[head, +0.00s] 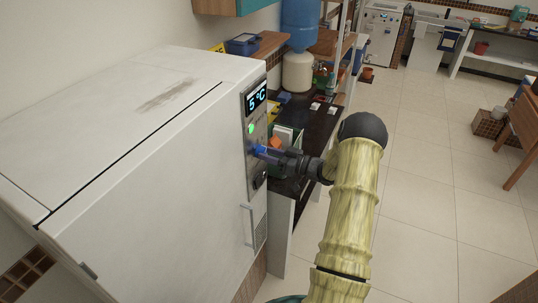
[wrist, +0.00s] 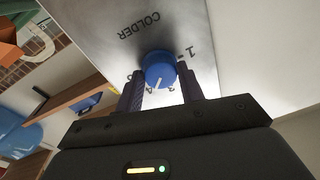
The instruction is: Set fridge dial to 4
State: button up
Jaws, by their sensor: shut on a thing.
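The white fridge (head: 150,150) fills the left of the head view, with a grey control panel (head: 256,160) on its narrow right side. The panel's display (head: 257,99) reads 5 °C, and a green light is lit below it. The blue dial (wrist: 159,70) sits on the panel in the wrist view, with the word COLDER and a 1 printed beside it. Its white pointer mark shows on the side toward my gripper; the number it points to is hidden. My gripper (head: 262,152) is shut on the dial, one finger on each side.
A dark counter (head: 318,125) with bottles, small boxes and a large blue water jug (head: 299,25) stands just beyond the panel. A fridge handle (head: 248,226) sticks out below the dial.

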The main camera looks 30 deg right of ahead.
jog(key=o, duration=1)
jog(key=shift+s+d, duration=0.1)
jog(key=shift+d, duration=0.05)
jog(key=r+b+v, duration=0.1)
jog(key=b+v, duration=0.6)
jog(key=v, duration=1)
jog(key=shift+f, duration=0.55)
jog(key=shift+d, duration=0.1)
